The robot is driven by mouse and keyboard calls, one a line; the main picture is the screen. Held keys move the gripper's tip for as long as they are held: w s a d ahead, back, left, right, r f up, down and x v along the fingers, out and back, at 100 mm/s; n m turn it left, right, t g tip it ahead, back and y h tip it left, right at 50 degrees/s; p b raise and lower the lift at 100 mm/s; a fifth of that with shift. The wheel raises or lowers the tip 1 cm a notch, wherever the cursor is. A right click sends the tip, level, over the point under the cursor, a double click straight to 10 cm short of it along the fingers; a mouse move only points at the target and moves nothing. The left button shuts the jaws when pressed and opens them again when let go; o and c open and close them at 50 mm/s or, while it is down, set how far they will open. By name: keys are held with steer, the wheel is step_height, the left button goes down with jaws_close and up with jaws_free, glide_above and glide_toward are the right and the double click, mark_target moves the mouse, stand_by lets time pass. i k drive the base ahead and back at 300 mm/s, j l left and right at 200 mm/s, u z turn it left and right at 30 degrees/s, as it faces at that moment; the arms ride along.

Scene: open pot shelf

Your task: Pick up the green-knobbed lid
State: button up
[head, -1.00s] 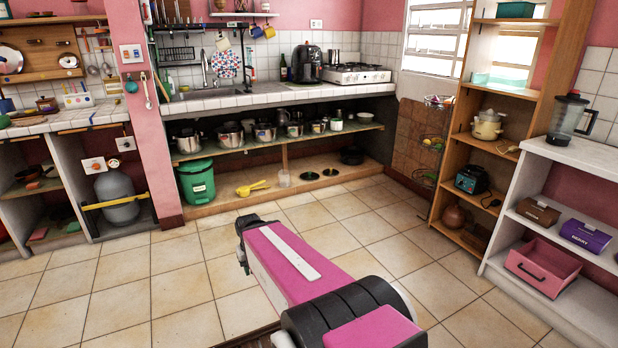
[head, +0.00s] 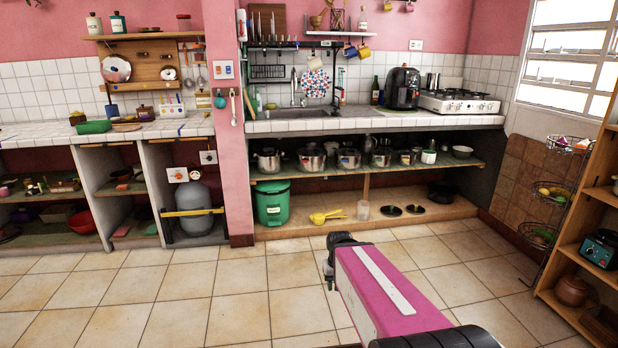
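I cannot make out a green knob on any lid at this size. Several metal pots stand in a row on the open shelf under the counter, among them a left pot (head: 268,161), a second pot (head: 311,160) and a third pot (head: 348,159). My pink and black arm reaches forward over the floor, well short of the shelf.
The pot shelf (head: 461,164) is open at the front. A green bin (head: 272,205), a yellow scoop (head: 327,216) and a clear cup (head: 363,210) stand below it. A wire basket stand (head: 551,190) and wooden rack (head: 571,262) are at right. The tiled floor (head: 200,290) is clear.

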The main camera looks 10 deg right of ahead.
mark_target(389, 210)
steer(key=i+l+z, duration=0.25)
steer(key=i, duration=1.4)
steer(key=i+l+z, duration=0.15)
steer(key=i+z, duration=0.15)
steer(key=i, duration=1.4)
